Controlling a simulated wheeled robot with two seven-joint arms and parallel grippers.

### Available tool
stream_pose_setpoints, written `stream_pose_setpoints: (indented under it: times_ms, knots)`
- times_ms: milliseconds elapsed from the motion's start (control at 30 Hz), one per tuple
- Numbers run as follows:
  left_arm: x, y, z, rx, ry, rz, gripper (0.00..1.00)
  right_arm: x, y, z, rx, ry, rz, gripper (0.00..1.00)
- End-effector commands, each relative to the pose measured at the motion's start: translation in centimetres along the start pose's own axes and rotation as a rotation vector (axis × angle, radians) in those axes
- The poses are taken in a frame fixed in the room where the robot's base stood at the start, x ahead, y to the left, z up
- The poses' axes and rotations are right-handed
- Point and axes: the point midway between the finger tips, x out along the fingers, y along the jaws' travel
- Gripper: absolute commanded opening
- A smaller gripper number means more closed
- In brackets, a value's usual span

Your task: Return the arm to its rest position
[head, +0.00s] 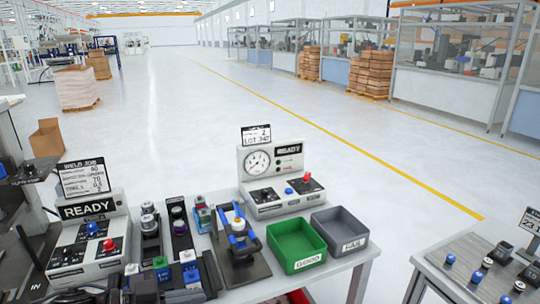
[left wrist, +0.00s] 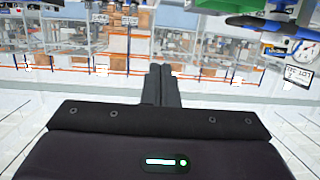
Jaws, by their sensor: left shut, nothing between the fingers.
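My left gripper (left wrist: 162,84) shows in the left wrist view, with its two dark fingers together and nothing between them. The fingers point away from the dark wrist body and touch no object in that view. In the head view, dark parts stand at the left edge, and I cannot clearly make out the gripper's fingertips among them. My right gripper is in neither view.
The workbench holds a weld control box (head: 88,248), a gauge box (head: 272,178), a blue-handled clamp fixture (head: 238,238), a green bin (head: 296,246) and a grey bin (head: 340,232). A second table (head: 440,262) stands at right. The floor beyond is open.

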Motion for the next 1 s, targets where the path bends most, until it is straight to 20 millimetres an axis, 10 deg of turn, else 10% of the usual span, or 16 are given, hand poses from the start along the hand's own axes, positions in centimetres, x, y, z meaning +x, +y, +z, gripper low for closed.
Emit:
stream_pose_setpoints:
  times_ms: [567,1000]
  knots:
    - [2.8,-1.9,3.7,0.020,-0.071,-0.465,0.00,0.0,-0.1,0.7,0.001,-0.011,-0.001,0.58]
    - [-3.0,2.7,13.8,-0.353,-0.632,-0.855,0.00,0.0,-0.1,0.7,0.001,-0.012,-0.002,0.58]
